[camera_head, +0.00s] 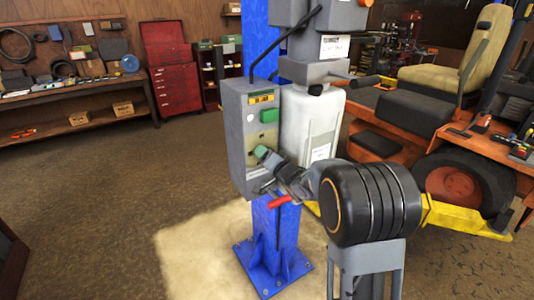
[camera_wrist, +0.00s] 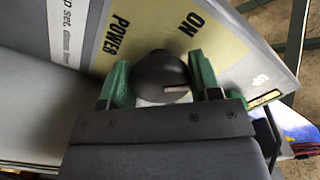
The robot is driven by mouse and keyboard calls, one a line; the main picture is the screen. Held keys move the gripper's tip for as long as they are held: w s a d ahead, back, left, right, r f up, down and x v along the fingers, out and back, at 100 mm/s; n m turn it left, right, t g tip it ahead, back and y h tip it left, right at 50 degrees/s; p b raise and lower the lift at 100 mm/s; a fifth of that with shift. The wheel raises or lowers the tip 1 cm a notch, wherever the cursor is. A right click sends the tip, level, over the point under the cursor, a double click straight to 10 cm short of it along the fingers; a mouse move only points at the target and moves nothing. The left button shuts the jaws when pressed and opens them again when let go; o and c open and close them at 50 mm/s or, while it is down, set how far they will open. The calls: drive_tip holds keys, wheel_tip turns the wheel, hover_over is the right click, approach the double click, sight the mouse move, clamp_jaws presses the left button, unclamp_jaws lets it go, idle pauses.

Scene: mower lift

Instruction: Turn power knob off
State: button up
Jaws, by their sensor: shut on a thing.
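The power knob (camera_wrist: 158,72) is round and black with a pale pointer mark on its lower right side in the wrist view. It sits on a yellow label plate (camera_wrist: 222,42) printed with ON and POWER. My gripper (camera_wrist: 160,80) has its two green fingers on either side of the knob and is shut on it. In the head view, the grey control box (camera_head: 237,125) is mounted on the blue lift column, and my gripper (camera_head: 263,166) is against its lower front. The knob is hidden there behind the gripper.
A green button (camera_head: 269,115) is on the box above my gripper. A white tank (camera_head: 312,120) stands right beside the box. The blue post (camera_head: 276,235) is bolted to the floor below. An orange mower (camera_head: 430,130) is at the right. Floor at the left is clear.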

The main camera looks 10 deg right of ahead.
drive_tip(key=m+p, duration=0.1)
drive_tip(key=m, duration=0.3)
drive_tip(key=shift+r+m+p, duration=0.15)
drive_tip(key=shift+m+p, duration=0.15)
drive_tip(key=shift+p, duration=0.1)
drive_tip(key=shift+m+p, duration=0.65)
drive_tip(key=shift+m, duration=1.15)
drive_tip(key=o, duration=0.9)
drive_tip(key=shift+s, duration=0.1)
drive_tip(key=b+v, duration=0.2)
drive_tip(key=v, duration=1.1)
drive_tip(key=shift+s+d+b, duration=0.1)
drive_tip(key=shift+s+b, duration=0.2)
drive_tip(key=shift+b, duration=0.1)
